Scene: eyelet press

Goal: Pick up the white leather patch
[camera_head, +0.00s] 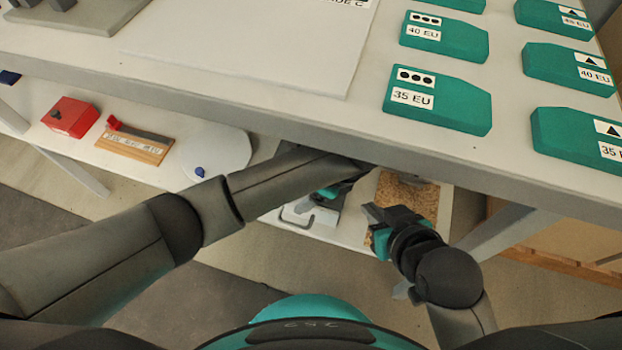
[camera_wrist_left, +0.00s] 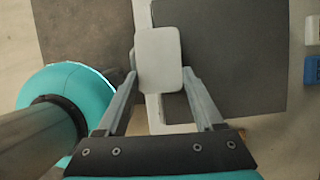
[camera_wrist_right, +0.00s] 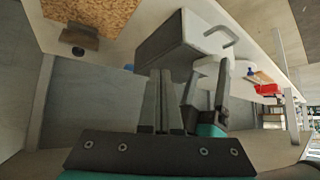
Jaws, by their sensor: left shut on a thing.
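The white leather patch (camera_wrist_left: 158,58) is a pale rounded rectangle in the left wrist view. My left gripper (camera_wrist_left: 160,85) is shut on it, one finger at each side edge. In the head view my left gripper (camera_head: 345,188) is partly hidden by the table edge, and I cannot make out the patch there. My right gripper (camera_head: 372,210) is just right of it, below the table edge. In the right wrist view its two fingers (camera_wrist_right: 159,75) lie together with nothing seen between them.
The table edge (camera_head: 250,115) overhangs both grippers. Teal blocks (camera_head: 437,102) and a white board (camera_head: 260,40) lie on top. The lower shelf holds a red box (camera_head: 70,116), a wooden piece (camera_head: 133,142), a white disc (camera_head: 220,150) and a cork-coloured surface (camera_head: 410,195).

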